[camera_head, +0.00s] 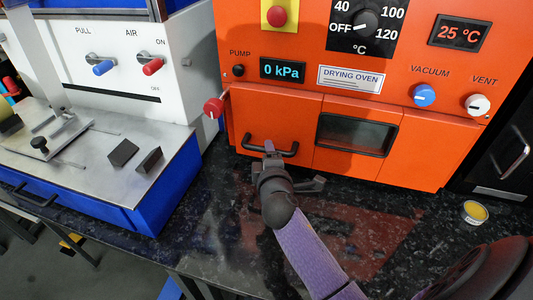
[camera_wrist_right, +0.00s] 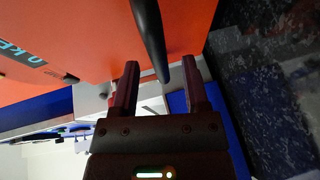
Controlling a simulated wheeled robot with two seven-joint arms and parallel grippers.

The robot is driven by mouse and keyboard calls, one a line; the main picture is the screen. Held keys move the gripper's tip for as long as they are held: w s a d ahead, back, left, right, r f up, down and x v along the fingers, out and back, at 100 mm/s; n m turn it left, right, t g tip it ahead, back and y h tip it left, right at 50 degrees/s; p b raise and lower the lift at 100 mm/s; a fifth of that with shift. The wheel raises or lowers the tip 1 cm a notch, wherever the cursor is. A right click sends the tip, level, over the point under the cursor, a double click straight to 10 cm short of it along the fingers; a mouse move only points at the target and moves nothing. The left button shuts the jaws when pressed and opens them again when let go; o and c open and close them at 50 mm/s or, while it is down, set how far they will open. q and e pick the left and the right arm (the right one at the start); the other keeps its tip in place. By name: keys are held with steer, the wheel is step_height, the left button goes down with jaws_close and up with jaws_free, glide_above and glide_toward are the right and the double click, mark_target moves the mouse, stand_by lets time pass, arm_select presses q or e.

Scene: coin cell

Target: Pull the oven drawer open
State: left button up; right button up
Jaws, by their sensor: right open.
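The orange drying oven (camera_head: 310,85) stands on the dark counter. Its drawer front (camera_head: 237,118) is at the lower left of the oven and looks flush with it. A black bar handle (camera_head: 287,152) runs across the drawer front. My right gripper (camera_head: 269,152) is at the middle of this handle, partly covering it. In the right wrist view my right gripper (camera_wrist_right: 161,72) is open, and the dark handle bar (camera_wrist_right: 150,30) reaches in between its two fingertips. Whether a finger touches the bar cannot be told. My left gripper does not show.
A blue and white machine (camera_head: 150,150) stands at left. A small yellow-topped container (camera_head: 474,212) sits at right. The counter (camera_head: 215,215) before the drawer is otherwise clear.

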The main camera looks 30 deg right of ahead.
steer(key=shift+x, duration=1.3)
jaws_close()
stand_by(0.5)
